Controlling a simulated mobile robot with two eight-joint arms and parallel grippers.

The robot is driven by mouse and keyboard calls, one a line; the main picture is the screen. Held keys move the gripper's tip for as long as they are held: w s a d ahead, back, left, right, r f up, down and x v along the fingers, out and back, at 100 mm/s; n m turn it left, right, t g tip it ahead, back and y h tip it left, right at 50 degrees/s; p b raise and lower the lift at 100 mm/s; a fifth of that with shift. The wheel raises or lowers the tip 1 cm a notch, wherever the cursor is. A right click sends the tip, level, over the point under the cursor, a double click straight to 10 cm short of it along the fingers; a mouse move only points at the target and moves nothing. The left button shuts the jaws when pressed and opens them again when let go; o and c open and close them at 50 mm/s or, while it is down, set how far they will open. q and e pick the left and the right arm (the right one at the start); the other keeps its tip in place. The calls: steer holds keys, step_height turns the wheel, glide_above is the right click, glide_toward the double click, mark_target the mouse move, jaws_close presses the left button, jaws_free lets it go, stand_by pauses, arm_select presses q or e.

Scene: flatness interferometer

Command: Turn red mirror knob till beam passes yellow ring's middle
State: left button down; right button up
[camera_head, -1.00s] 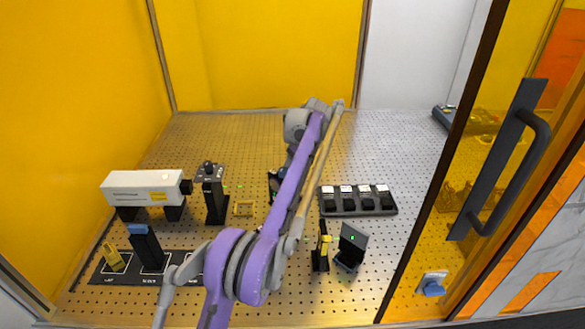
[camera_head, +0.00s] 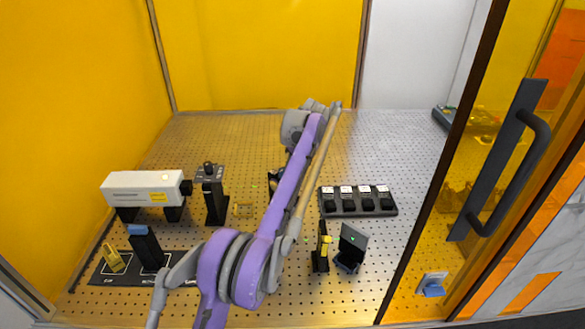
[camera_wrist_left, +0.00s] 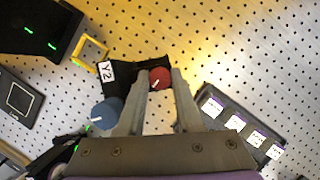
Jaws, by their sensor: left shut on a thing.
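The red knob (camera_wrist_left: 160,77) sits at the edge of a black mount labelled Y2 (camera_wrist_left: 105,71). My left gripper (camera_wrist_left: 159,82) is shut on the red knob, one finger on each side. A white mark shows on the knob. A blue knob (camera_wrist_left: 106,113) is on the same mount, left of my fingers. In the head view my purple arm hides my gripper and most of the mount. A black post with a yellow part (camera_head: 325,243), perhaps the ring, stands right of my arm. A dark screen (camera_head: 352,243) beside it carries a small green spot. My right gripper is not in view.
A white laser box (camera_head: 144,189) and a black post (camera_head: 213,192) stand at left. A black block of several switches (camera_head: 357,211) lies right of my arm. The back of the perforated board is clear.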

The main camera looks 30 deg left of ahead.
arm_select(q)
steer(key=m+t, duration=0.1)
steer(key=m, duration=0.1)
steer(key=m+t+h, duration=0.1)
steer(key=m, duration=0.2)
steer(key=shift+s+a, duration=0.1)
steer(key=shift+m, duration=0.4)
steer(key=c, duration=0.6)
jaws_free()
steer(key=p+v, duration=0.1)
steer(key=v, duration=0.9)
steer(key=shift+s+r, duration=0.1)
steer(key=shift+r, duration=0.3)
